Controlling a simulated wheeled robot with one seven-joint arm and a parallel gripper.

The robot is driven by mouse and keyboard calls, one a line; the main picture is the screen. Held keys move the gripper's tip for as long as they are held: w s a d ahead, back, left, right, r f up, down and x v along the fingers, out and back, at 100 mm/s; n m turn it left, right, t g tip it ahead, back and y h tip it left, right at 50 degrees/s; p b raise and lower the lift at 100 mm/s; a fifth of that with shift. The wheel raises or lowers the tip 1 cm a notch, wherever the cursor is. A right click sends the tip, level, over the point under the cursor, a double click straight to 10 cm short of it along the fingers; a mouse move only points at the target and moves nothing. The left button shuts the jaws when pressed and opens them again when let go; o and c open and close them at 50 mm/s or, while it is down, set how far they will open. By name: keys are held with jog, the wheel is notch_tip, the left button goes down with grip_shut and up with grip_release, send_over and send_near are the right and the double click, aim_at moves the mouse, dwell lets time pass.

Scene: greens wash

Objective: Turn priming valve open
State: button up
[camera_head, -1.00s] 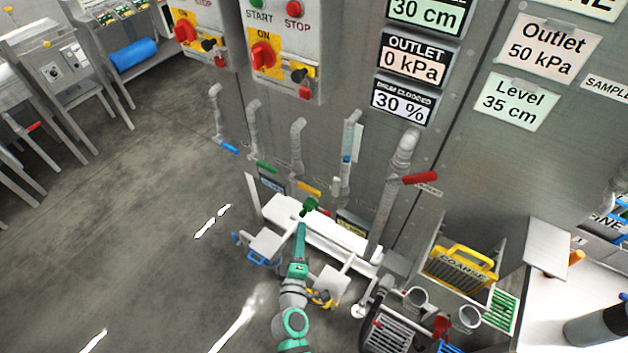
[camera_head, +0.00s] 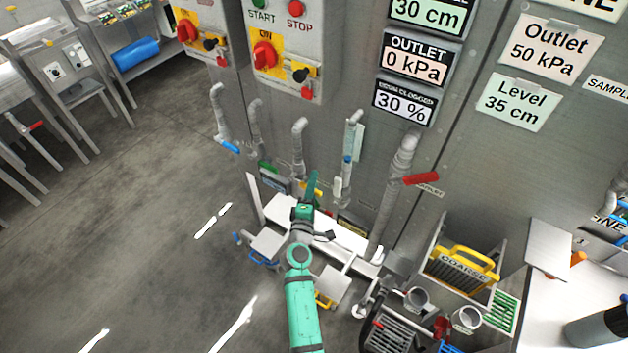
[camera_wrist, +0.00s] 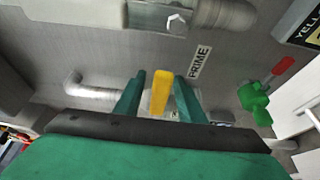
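The priming valve's yellow handle (camera_wrist: 160,92) stands in the middle of the wrist view, near a PRIME label (camera_wrist: 200,61). My gripper (camera_wrist: 160,76) is open, with one green finger on each side of the handle and a gap showing on both sides. In the head view my gripper (camera_head: 312,182) is at the low pipes on the grey wall. A bit of the yellow handle (camera_head: 318,191) shows beside it, the rest hidden by the gripper. The valve body is mostly hidden in both views.
A green fitting with a red lever (camera_wrist: 255,97) is right of my gripper in the wrist view. A pipe (camera_wrist: 92,93) runs at left. In the head view, a red-handled pipe (camera_head: 402,160) stands to the right and a white bench (camera_head: 345,235) lies below.

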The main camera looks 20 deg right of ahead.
jog(key=shift+x, duration=0.95)
grip_shut()
jog(key=shift+w+a, duration=0.1)
jog(key=shift+a, duration=0.1)
